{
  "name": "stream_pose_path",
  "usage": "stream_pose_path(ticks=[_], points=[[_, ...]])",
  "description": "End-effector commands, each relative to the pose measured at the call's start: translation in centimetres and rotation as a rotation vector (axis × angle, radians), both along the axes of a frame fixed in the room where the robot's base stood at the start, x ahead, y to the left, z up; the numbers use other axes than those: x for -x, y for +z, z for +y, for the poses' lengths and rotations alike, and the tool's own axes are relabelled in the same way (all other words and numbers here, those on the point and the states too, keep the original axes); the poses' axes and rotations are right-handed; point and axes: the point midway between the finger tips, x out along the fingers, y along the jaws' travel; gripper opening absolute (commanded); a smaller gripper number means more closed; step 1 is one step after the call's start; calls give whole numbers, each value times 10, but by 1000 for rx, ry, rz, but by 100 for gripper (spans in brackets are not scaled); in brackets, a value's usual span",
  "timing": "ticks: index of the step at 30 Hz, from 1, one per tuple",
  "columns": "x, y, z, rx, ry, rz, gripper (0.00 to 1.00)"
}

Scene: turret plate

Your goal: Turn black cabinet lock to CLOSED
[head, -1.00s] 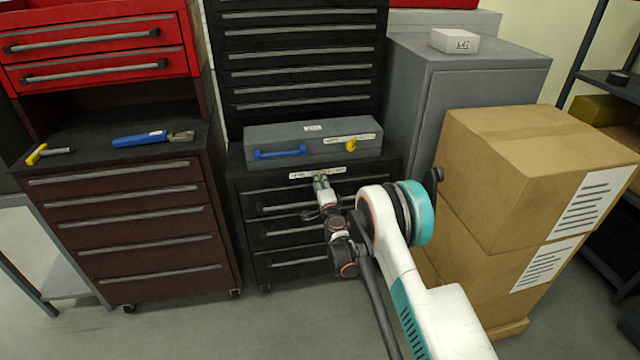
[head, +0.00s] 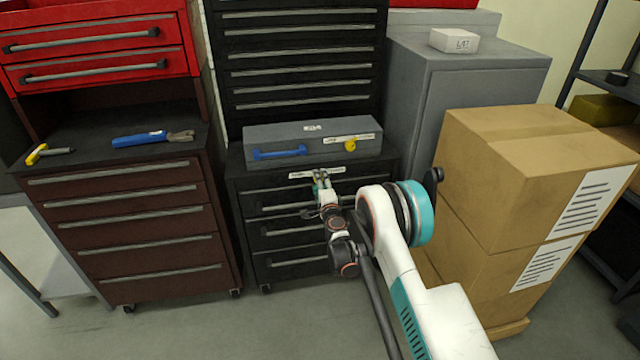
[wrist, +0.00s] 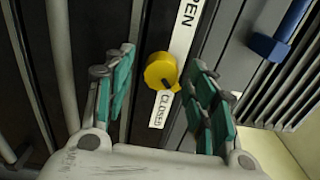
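The black cabinet (head: 290,236) stands in the middle of the head view. Its lock is a round yellow knob (wrist: 161,70) on the front, on a white label strip (wrist: 187,28). In the wrist view the strip reads OPEN above the knob and CLOSED below it. A small dark mark on the knob's edge points to the lower right, beside the CLOSED end. My gripper (wrist: 160,88) is open, with a green-padded finger on each side of the knob and a gap to both. In the head view my gripper (head: 322,181) is at the label and largely covers the knob.
A grey toolbox (head: 285,135) with a blue handle (head: 280,153) and another yellow knob (head: 350,145) sits on the cabinet. Stacked cardboard boxes (head: 530,170) stand close to my arm's right. A dark red tool chest (head: 135,230) stands left. Floor in front is clear.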

Motion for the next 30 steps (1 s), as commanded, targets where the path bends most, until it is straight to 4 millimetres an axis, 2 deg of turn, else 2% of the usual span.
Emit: stream_pose_path(ticks=[8,21,30], points=[[4,1,-1,1,1,0,51],[63,0,-18,1,0,0,51],[72,0,-21,0,0,0,51]])
